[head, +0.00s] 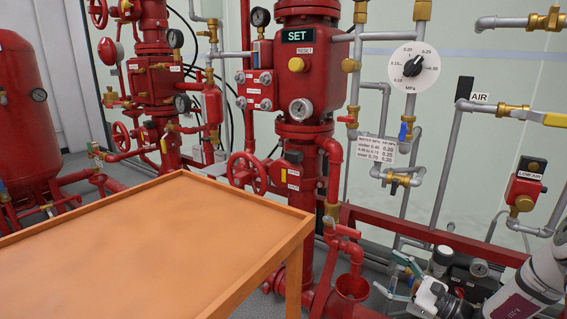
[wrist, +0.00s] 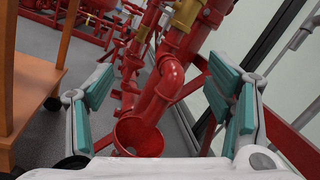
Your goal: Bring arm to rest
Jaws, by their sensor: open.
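My gripper (head: 405,280) is at the lower right of the head view, at the end of my white arm. In the wrist view its two teal-padded fingers (wrist: 160,98) stand wide apart with nothing between them touching the pads. Beyond the fingers, a red drain pipe (wrist: 162,95) bends down over a red funnel (wrist: 138,136). In the head view the red funnel (head: 352,286) is just left of my gripper. I cannot tell the exact gap between them.
An orange-topped table (head: 150,235) fills the lower left. Red valve columns (head: 303,165), handwheels (head: 246,174) and grey pipes stand behind it. A dial marked MPa (head: 413,67) and a LOW AIR box (head: 525,185) are at the right. A red rail (head: 440,232) runs behind my gripper.

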